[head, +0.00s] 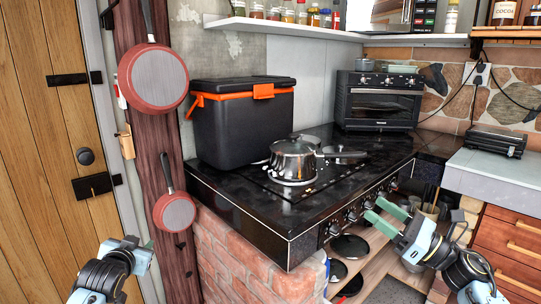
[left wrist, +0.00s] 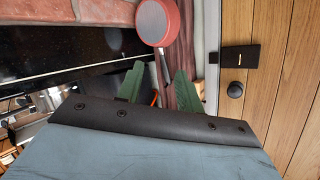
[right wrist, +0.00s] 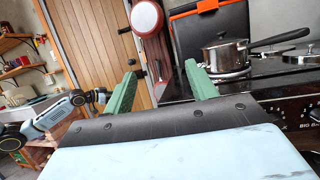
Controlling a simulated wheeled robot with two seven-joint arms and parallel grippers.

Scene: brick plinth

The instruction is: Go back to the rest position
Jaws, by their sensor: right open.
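My left gripper (head: 140,246) is low at the left of the head view, in front of the wooden door and post. In the left wrist view its two green fingers (left wrist: 158,86) stand apart with nothing between them. My right gripper (head: 381,212) is in front of the stove's knob panel at the right. In the right wrist view its green fingers (right wrist: 160,84) are spread wide and empty. Both grippers look clear of the stove and touch nothing that I can see.
A black stove (head: 235,193) on a brick plinth (head: 240,255) bears a lidded steel pot (head: 292,161) and a black cooler box (head: 240,125). Red pans (head: 153,78) hang on the post. Shelves with dark pans (head: 350,246) are under the stove. A wooden door (head: 40,160) is at the left.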

